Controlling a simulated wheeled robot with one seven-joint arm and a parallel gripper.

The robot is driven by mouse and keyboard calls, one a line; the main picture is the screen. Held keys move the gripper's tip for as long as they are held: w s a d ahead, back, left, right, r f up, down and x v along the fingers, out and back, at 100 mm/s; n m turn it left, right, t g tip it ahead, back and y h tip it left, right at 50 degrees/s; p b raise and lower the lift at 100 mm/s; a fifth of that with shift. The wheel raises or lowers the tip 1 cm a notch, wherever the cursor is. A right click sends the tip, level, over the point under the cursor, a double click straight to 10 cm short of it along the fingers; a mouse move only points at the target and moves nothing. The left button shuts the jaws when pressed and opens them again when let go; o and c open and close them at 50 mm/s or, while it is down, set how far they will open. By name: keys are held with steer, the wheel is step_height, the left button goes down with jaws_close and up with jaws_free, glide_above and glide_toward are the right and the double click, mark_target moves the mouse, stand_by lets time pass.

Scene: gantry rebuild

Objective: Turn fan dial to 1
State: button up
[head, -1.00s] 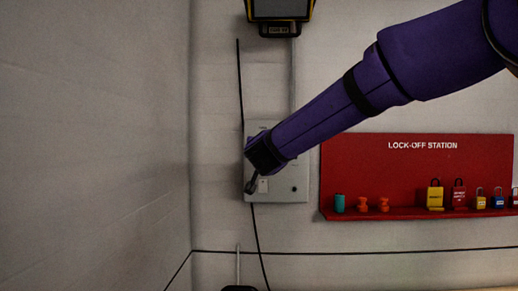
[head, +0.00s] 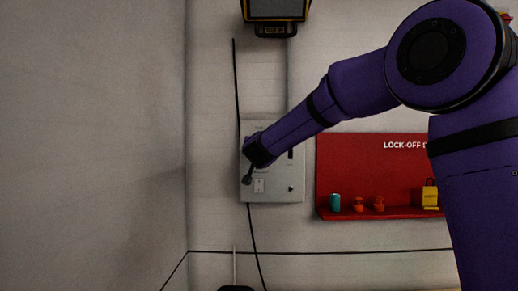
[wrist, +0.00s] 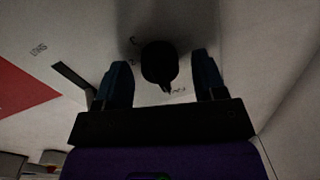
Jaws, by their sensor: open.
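The fan dial (wrist: 159,62) is a round black knob with a small pointer at its lower edge in the wrist view. My gripper (wrist: 162,70) is open, with one dark finger on each side of the dial and a gap visible at both sides. In the head view my gripper (head: 247,179) is at the left part of the pale grey wall panel (head: 277,194), and my wrist hides the dial there.
A red lock-off board (head: 345,165) with a shelf of small items is to the right, partly behind my arm. A black cable (head: 237,85) runs down the wall at left.

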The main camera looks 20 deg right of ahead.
steer(key=shift+c, duration=0.2)
steer(key=c, duration=0.9)
